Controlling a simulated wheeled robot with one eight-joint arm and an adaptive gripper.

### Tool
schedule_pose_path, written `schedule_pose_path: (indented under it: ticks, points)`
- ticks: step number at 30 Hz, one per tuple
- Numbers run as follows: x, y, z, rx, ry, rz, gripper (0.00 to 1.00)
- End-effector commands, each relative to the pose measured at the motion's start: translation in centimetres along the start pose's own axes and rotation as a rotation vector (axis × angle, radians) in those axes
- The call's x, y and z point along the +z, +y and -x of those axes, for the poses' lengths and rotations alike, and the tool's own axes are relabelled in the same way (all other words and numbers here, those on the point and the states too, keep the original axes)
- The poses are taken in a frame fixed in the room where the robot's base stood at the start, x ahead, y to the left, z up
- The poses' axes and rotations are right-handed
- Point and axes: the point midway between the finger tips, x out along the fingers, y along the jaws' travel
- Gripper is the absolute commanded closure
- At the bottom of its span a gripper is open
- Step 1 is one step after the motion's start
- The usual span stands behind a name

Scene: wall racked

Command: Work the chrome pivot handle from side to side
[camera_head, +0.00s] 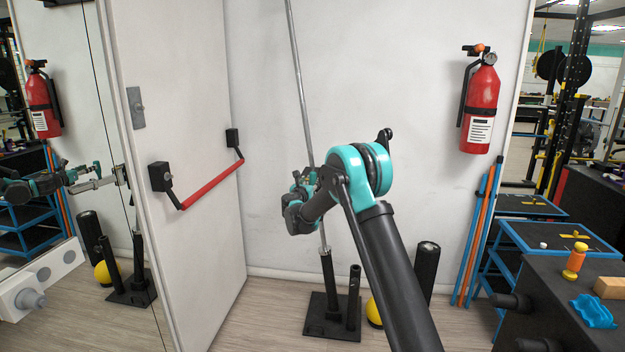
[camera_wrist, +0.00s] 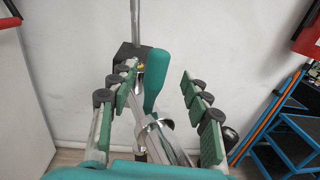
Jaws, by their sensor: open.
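A long metal pole (camera_head: 300,75) leans up from a black floor base (camera_head: 318,325). In the wrist view the pole (camera_wrist: 136,20) meets a black block (camera_wrist: 126,54). Below the block are chrome bars and a chrome ring (camera_wrist: 153,134), which look like the chrome pivot handle, with an upright teal grip (camera_wrist: 155,78). My gripper (camera_wrist: 156,85) is open, with one finger on each side of the teal grip and visible gaps to it. In the head view my gripper (camera_head: 303,184) is beside the pole, and my arm largely hides the handle.
A white door with a red push bar (camera_head: 212,184) stands left of the pole, next to a mirror (camera_head: 60,120). A fire extinguisher (camera_head: 481,105) hangs on the wall at right. A black-topped table (camera_head: 545,275) and blue shelf stand at right.

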Motion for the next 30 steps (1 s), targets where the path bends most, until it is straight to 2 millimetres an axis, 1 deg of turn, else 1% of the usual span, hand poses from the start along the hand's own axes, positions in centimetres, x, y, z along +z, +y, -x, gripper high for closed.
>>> schedule_pose_path:
  ticks: [1,3,6,9,13,23,26,29,30]
  points:
    - [0.0,0.1,1.1,0.002,0.000,0.000,0.52]
    - [0.0,0.0,2.4,0.001,0.000,0.000,0.52]
    - [0.0,0.0,3.8,0.000,0.000,0.000,0.52]
    - [0.0,-0.1,4.8,0.000,0.000,0.000,0.52]
    - [0.0,-0.1,5.4,-0.001,0.000,0.000,0.52]
    - [0.0,-0.3,5.5,-0.003,0.002,-0.005,0.52]
    - [0.2,-1.9,5.7,-0.024,0.020,-0.054,0.52]
    - [0.5,-5.6,6.4,-0.076,0.064,-0.184,0.52]
    - [0.6,-7.7,6.9,-0.108,0.087,-0.258,0.52]
